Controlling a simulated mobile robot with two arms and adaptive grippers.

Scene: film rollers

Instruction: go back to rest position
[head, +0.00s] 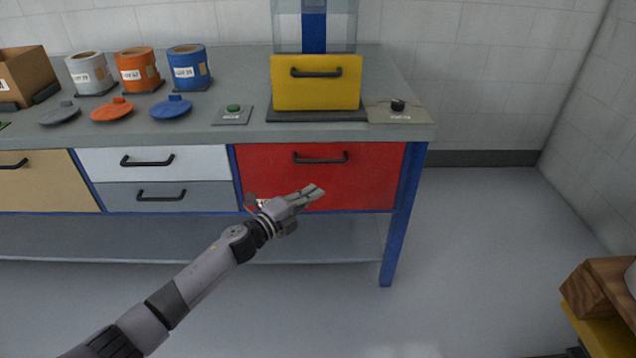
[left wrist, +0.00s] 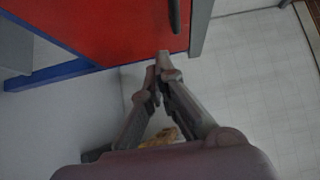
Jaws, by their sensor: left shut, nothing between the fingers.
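My left gripper (head: 313,193) is shut and empty. In the head view it is in front of the red drawer (head: 375,180), near its lower edge and below its black handle (head: 320,158). In the left wrist view the fingers (left wrist: 160,62) meet at their tips, with the red drawer (left wrist: 90,25) beyond them. I cannot tell from these views how far the fingers are from the drawer front. The right gripper does not show in either view.
A grey workbench (head: 245,70) carries a yellow-fronted machine (head: 315,92), a green button (head: 233,108), a black knob (head: 397,106) and coloured canisters with lids (head: 188,67). A wooden item (head: 605,285) stands at lower right.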

